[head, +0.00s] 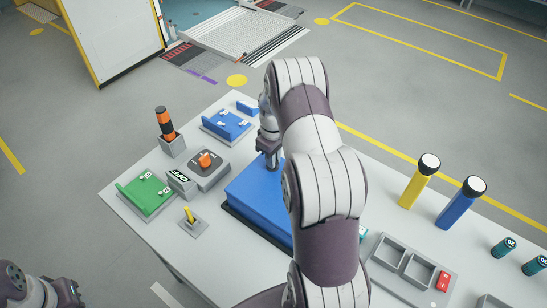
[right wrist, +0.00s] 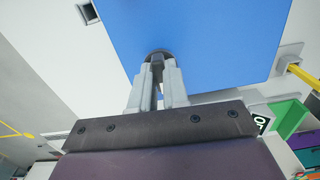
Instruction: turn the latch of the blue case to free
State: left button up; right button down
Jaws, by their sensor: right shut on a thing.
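The blue case (head: 256,197) lies on the white table on a dark base, partly hidden behind my right arm. Its flat blue face fills much of the right wrist view (right wrist: 215,40). My right gripper (head: 272,164) is at the case's far end. In the right wrist view its two grey fingers (right wrist: 157,70) are shut on a small dark latch (right wrist: 157,53) on the case. The latch's turn angle cannot be told. Part of my left arm shows in the bottom left corner of the head view; its gripper is not clearly visible.
Left of the case stand a grey box with an orange knob (head: 206,161), a green holder (head: 146,196), a blue holder (head: 228,124), an orange-black handle (head: 164,124) and a yellow lever (head: 189,215). Yellow (head: 418,183) and blue (head: 460,205) cylinders and a grey tray (head: 402,262) are to the right.

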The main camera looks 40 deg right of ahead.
jog(key=m+b, duration=0.1)
jog(key=m, duration=0.2)
jog(key=shift+w+m, duration=0.1)
jog(key=shift+m, duration=0.3)
jog(key=m, duration=0.4)
jog(key=shift+m+b, duration=0.3)
jog(key=shift+b, duration=0.1)
jog(key=m, duration=0.4)
jog(key=shift+b, duration=0.3)
jog(key=shift+m, duration=2.5)
jog(key=c, duration=1.1)
grip_release()
jog(key=shift+r+b, duration=0.1)
jog(key=shift+b, duration=0.2)
